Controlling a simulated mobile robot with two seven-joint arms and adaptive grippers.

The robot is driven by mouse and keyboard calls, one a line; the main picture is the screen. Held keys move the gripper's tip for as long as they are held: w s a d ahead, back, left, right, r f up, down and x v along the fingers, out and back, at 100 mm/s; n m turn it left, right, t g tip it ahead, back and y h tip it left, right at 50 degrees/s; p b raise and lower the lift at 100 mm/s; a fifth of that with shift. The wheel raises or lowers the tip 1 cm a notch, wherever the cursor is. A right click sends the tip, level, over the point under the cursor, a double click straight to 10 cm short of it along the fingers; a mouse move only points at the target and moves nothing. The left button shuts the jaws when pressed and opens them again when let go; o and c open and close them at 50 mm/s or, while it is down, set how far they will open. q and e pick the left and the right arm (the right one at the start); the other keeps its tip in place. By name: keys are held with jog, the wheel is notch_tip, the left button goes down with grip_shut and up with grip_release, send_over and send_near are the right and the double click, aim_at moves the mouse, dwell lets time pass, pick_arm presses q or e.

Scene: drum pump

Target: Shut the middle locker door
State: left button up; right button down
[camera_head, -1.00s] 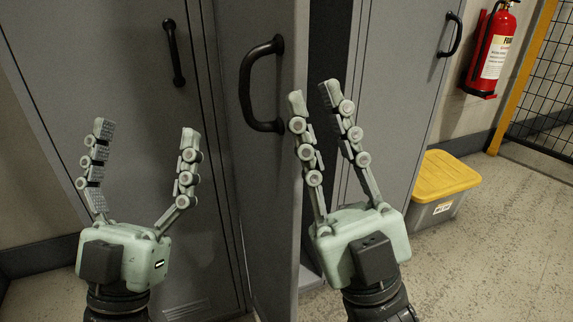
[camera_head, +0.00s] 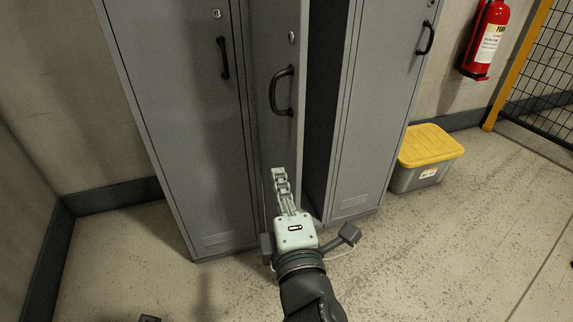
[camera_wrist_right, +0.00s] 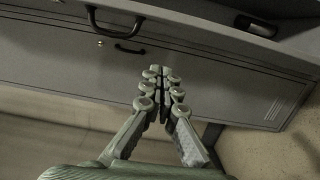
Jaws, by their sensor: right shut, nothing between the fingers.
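The middle locker door (camera_head: 268,125) is grey and stands open. Its outer face with a black handle (camera_head: 283,90) is turned to the left, and a dark gap (camera_head: 322,120) shows to its right. My right gripper (camera_head: 279,172) is shut and empty, in front of the door's lower part, below the handle. I cannot tell if it touches the door. In the right wrist view its fingertips (camera_wrist_right: 160,71) meet in front of a grey locker face with a handle (camera_wrist_right: 130,48); a larger black handle (camera_wrist_right: 112,22) is nearer at the top.
Closed grey lockers stand on the left (camera_head: 185,120) and right (camera_head: 370,130). A grey box with a yellow lid (camera_head: 430,145) sits on the floor at right. A red extinguisher (camera_head: 487,38) hangs on the wall. The front floor is largely clear.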

aim_at(292, 146)
pick_arm(q)
jog(key=shift+d+f+p, duration=0.15)
jog(key=shift+f+p, duration=0.65)
jog(key=shift+f, duration=1.2)
pick_arm(e)
jog(key=shift+w+d, duration=0.35)
jog(key=shift+w, duration=1.35)
jog(key=shift+w+d, duration=0.35)
jog(key=shift+w, duration=1.35)
jog(key=shift+w+d, duration=0.35)
jog(key=shift+w, duration=1.35)
jog(key=shift+d, duration=0.15)
